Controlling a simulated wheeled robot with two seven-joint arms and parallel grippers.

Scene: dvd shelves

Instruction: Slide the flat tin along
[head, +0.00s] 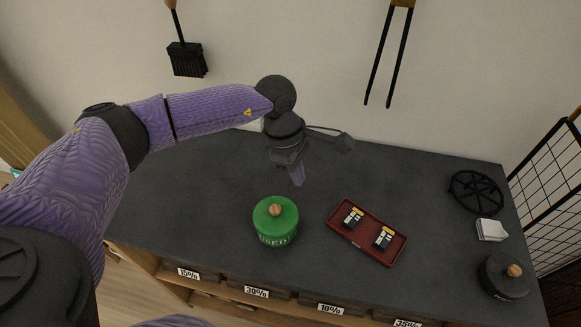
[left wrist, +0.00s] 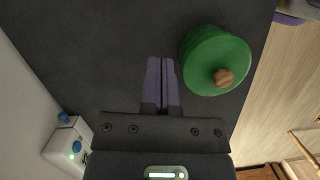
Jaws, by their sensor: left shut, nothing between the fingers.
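A round green tin (head: 275,222) with a wooden knob and the word "USED" on its side stands upright on the dark worktop. It also shows in the left wrist view (left wrist: 207,58), to the right of my fingers. A shallow dark red tray (head: 347,236) holding two small black-and-white items lies to its right; I cannot tell which of these is the flat tin. My left gripper (head: 298,180) points down behind the green tin, shut and empty. In the left wrist view its closed fingers (left wrist: 161,62) are apart from the tin. My right gripper is not in view.
A black round trivet (head: 476,193), a white stack (head: 491,229) and a black knobbed pot (head: 505,275) stand at the right. A white device with blue knobs (left wrist: 68,145) shows in the left wrist view. The worktop (head: 400,185) behind the tray is clear.

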